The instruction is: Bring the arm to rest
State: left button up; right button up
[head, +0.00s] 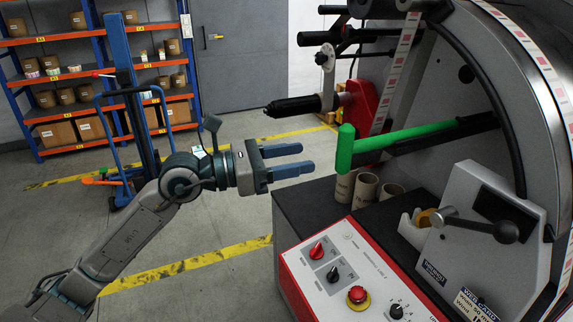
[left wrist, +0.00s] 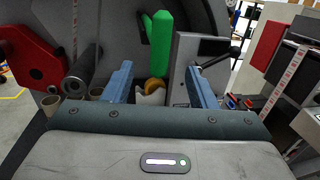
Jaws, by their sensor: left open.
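My left gripper (head: 290,161) is open and empty. It is in the air to the left of the label rewinder (head: 470,90), its blue fingers pointing right toward the machine. In the left wrist view its two fingers (left wrist: 163,85) are spread wide apart, with nothing between them but the machine farther off. The green handle (head: 345,150) of the rewinder's arm is to the right of the fingertips, and a gap shows between them. It also shows upright in the left wrist view (left wrist: 161,42). My right gripper is not in view.
The red and white control panel (head: 350,275) with knobs and a red stop button (head: 357,295) is at the front. Cardboard cores (head: 367,187) stand on the dark machine top. A blue lift (head: 125,90) and shelves with boxes (head: 58,134) are behind. Floor (head: 200,280) around my arm is clear.

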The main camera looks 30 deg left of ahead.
pick_arm(q)
jog(key=shift+s+a, duration=0.35)
